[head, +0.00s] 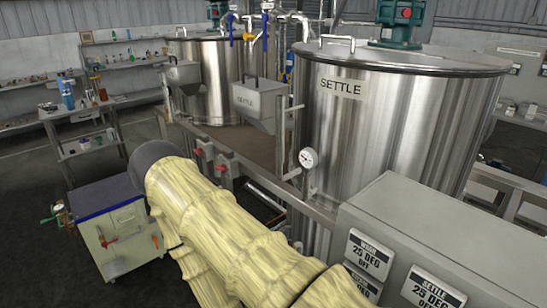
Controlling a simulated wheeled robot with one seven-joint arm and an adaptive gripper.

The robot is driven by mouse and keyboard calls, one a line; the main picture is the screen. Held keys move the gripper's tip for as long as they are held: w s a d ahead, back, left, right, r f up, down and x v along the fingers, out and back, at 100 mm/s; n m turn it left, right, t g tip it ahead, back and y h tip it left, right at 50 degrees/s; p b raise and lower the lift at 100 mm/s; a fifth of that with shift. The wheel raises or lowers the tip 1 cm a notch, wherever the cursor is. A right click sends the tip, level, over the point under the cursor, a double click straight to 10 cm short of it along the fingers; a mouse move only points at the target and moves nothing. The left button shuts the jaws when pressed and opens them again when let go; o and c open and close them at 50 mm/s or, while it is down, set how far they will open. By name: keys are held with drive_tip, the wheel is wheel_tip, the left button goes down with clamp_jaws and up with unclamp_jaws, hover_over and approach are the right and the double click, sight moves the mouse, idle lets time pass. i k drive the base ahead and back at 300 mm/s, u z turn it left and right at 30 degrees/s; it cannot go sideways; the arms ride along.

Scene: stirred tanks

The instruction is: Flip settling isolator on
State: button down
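The large steel tank (395,140) at right carries a SETTLE label (341,87). Two small grey switch boxes with red handles, a left one (205,149) and a right one (229,167), sit on the rail in front of the tanks. I cannot read which one is for settling, nor their handle positions. My arm, in a cream sleeve, crosses the lower middle, left of this box. My gripper is not in view.
A second steel tank (212,80) stands behind at left. A grey hopper (255,100) and a dial gauge (308,158) sit near the rail. A blue-topped cabinet (118,225) stands at lower left, partly behind my arm.

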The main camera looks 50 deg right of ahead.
sight(221, 169)
drive_tip(key=z, duration=0.45)
drive_tip(key=i, duration=1)
